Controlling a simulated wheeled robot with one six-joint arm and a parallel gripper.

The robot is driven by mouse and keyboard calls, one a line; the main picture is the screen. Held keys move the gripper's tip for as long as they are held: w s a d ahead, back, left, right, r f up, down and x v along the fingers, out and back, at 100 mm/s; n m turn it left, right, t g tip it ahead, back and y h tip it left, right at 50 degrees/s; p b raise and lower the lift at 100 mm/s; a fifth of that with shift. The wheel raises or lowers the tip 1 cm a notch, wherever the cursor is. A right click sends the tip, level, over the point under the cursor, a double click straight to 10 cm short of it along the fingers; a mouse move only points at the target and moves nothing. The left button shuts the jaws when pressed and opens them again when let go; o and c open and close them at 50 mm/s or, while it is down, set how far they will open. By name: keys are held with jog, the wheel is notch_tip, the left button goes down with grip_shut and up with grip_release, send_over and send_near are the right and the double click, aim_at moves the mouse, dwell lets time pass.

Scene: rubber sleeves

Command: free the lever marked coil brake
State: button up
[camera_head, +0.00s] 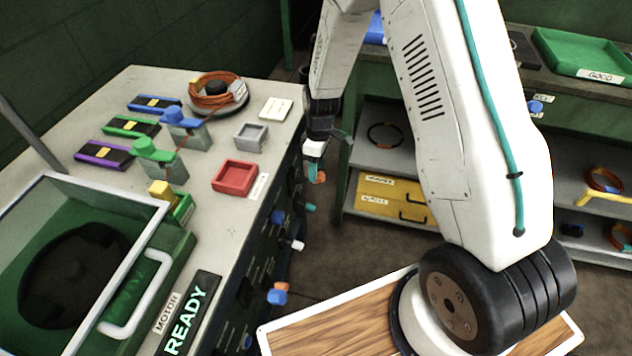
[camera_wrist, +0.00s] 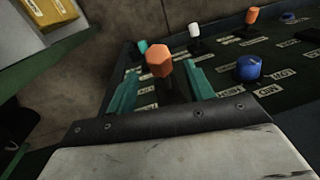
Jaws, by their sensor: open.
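A lever with an orange six-sided sleeve (camera_wrist: 159,62) stands between my open fingers in the wrist view. In the head view a bit of orange (camera_head: 321,177) shows at the fingertips. My gripper (camera_wrist: 160,76) has teal fingers, one on each side of the sleeve; I cannot tell if they touch it. In the head view my gripper (camera_head: 315,165) is at the far end of the bench's front panel. Other levers on the panel have teal (camera_wrist: 142,46), white (camera_wrist: 195,30) and orange (camera_wrist: 252,15) tops. The small labels are too blurred to read, so I cannot tell which lever is marked coil brake.
A blue knob (camera_wrist: 248,68) stands on the panel close to my right finger. The bench top (camera_head: 215,205) holds a red tray (camera_head: 236,178), a grey tray (camera_head: 251,137) and an orange cable coil (camera_head: 213,90). A shelf (camera_head: 379,155) with yellow boxes stands across a floor gap.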

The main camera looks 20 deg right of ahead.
aim_at(317, 182)
jog(key=f, duration=0.6)
jog(key=shift+s+a+f, duration=0.1)
jog(key=shift+s+a, duration=0.2)
jog(key=shift+s, duration=0.05)
jog(key=shift+c, duration=0.3)
grip_shut()
jog(key=shift+d, duration=0.15)
